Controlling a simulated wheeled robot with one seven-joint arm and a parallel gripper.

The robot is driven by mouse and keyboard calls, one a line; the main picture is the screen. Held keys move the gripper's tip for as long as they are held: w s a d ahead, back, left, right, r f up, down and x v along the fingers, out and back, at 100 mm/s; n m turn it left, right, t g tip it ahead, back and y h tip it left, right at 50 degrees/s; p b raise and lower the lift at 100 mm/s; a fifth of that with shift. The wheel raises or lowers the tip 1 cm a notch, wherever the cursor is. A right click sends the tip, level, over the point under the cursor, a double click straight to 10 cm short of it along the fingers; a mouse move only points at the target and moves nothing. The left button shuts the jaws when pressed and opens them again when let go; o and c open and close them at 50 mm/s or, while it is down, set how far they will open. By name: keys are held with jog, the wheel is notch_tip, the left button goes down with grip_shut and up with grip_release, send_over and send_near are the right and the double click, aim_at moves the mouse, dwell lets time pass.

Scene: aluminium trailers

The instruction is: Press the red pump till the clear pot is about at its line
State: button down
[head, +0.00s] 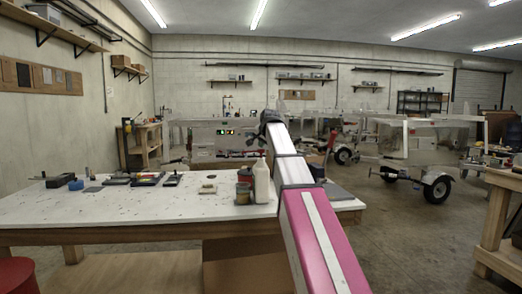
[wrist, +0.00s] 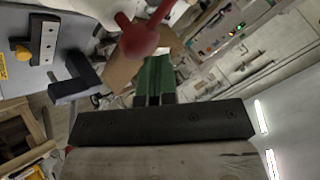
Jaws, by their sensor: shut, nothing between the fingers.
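My gripper (head: 270,118) is at the far end of my raised arm in the head view, above the back of the white table. In the wrist view its two green and black fingers (wrist: 154,62) lie together, shut and empty. A red rounded piece with short arms (wrist: 140,38), apparently the red pump's head, shows just beyond and left of the fingertips; I cannot tell if they touch. A pale bottle (head: 262,182) stands on the table, partly beside my arm. I cannot make out the clear pot or its line; my arm hides part of the table.
The white table (head: 130,208) carries cans (head: 243,178) next to the bottle, and dark trays (head: 148,179) and small tools at left. A red stool (head: 15,275) is at the lower left. Trailers (head: 425,145) stand behind on open floor.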

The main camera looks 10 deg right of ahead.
jog(key=shift+f, duration=0.65)
dwell(0.5)
jog(key=shift+r, duration=1.45)
jog(key=shift+r, duration=2.55)
